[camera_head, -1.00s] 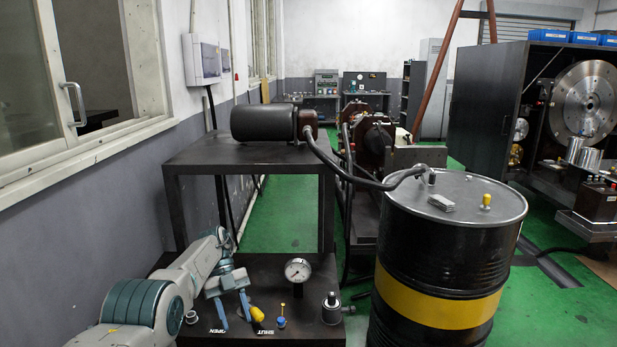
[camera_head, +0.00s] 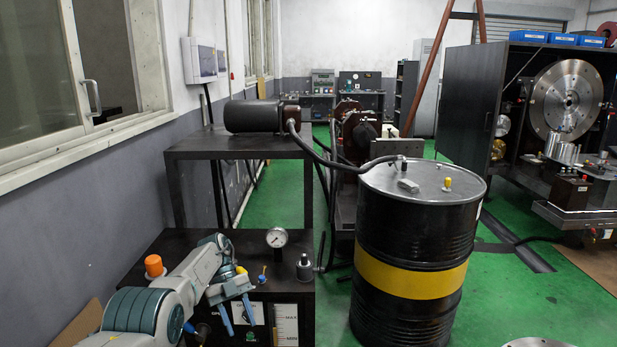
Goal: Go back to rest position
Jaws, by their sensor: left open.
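My left gripper (camera_head: 238,316) is in the camera_head view at the lower left, its blue fingers apart and empty, pointing down in front of the hydraulic fixture (camera_head: 180,243). My left arm comes in from the lower left and hides part of the fixture. A yellow knob (camera_head: 241,270) shows partly behind my left wrist. An orange cap (camera_head: 154,265) stands at the left. My right gripper is not in view.
A black barrel with a yellow band (camera_head: 411,277) stands to the right, a hose (camera_head: 335,165) running from its lid to a motor (camera_head: 253,116) on a dark table (camera_head: 236,146). A large machine cabinet (camera_head: 472,105) is at the right. Green floor (camera_head: 510,275) is open between them.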

